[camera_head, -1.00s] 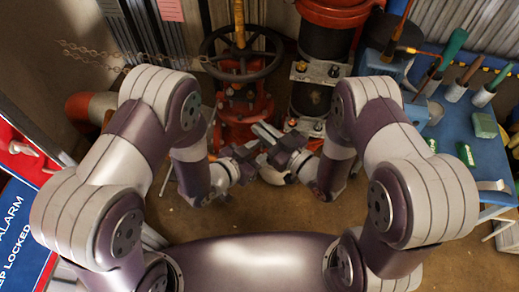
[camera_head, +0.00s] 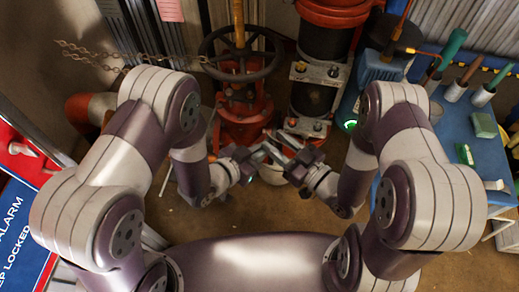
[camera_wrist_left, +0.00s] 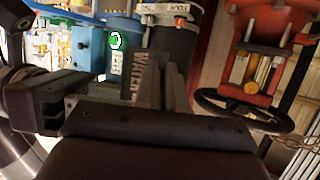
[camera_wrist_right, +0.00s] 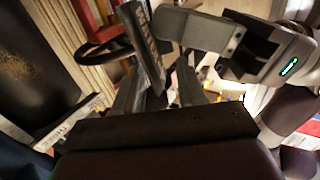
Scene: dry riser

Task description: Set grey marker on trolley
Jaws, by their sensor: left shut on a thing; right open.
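A flat grey marker with WATER lettering is shut in my left gripper (camera_head: 262,154). The marker shows between the fingers in the left wrist view (camera_wrist_left: 141,72) and edge-on in the right wrist view (camera_wrist_right: 148,48). It is held up in front of the red valve, small and hard to make out from the head. My right gripper (camera_head: 282,143) is open, close to the right of the left one. The marker passes near its fingers in the right wrist view; touching cannot be told. The blue trolley (camera_head: 455,122) stands at the right, partly covered by my right arm.
The trolley top carries a green block (camera_head: 484,125), a green tag (camera_head: 465,154) and several handled tools in holders. A red valve with a black handwheel (camera_head: 242,52) and a black pipe (camera_head: 314,95) stand ahead. A chain (camera_head: 120,55) hangs at the left.

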